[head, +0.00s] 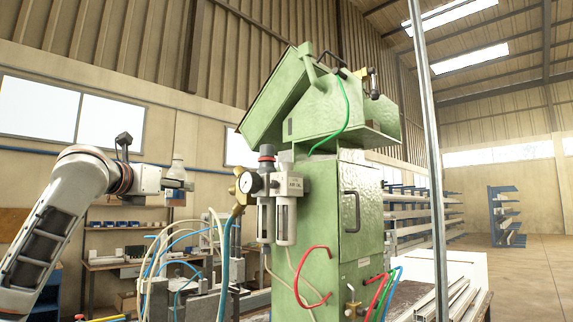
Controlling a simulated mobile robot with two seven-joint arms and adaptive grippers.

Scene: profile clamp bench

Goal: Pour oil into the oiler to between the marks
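My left gripper (181,185) comes in from the left and is shut on a small clear bottle (178,168). The bottle is upright, with its narrow neck above the fingers. The gripper is left of the air service unit on the green machine, with a gap between them. The unit has a round brass-rimmed gauge (248,183), a dark knob (266,152) and two clear bowls side by side, the left bowl (266,221) and the right bowl (286,221). I cannot tell which is the oiler; the marks and oil level are too small to read. My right gripper is out of view.
The green machine cabinet (335,210) carries a raised, tilted housing (285,95). A grey upright post (431,150) stands in front at right. Blue and white hoses (160,250) loop below the gripper. A workbench (110,262) stands behind.

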